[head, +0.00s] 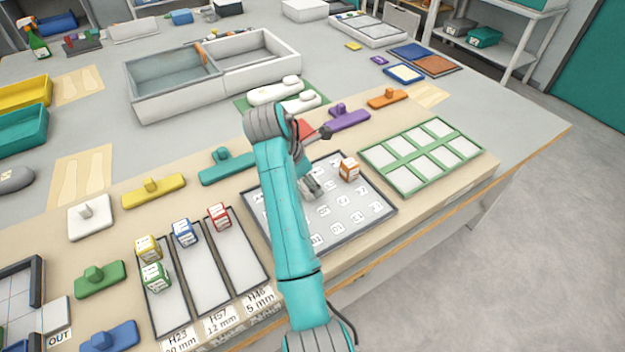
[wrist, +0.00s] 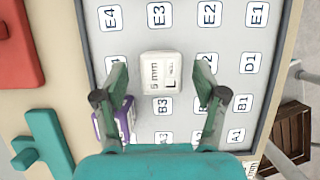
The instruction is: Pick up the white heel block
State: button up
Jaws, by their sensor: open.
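The white heel block (wrist: 162,72), marked "5 mm", sits on the grey lettered board in the wrist view, just above the B3 label. My gripper (wrist: 161,84) is open, with one finger on each side of the white block and visible gaps to both. A purple block (wrist: 110,124) lies beside the left finger, partly hidden by it. In the head view my gripper (head: 311,187) is low over the lettered board (head: 350,218). I cannot make out the white block there; my arm and gripper cover that area.
An orange block (head: 349,169) stands on the board right of my gripper. A green-framed tray (head: 422,156) lies further right. Yellow, green, blue and red blocks stand in or by the lanes (head: 205,270) at left. A teal handled piece (head: 226,166) lies behind the board.

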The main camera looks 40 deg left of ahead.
jog(key=shift+x, duration=0.95)
jog(key=c, duration=1.3)
jog(key=shift+o, duration=0.2)
jog(key=shift+r, duration=0.1)
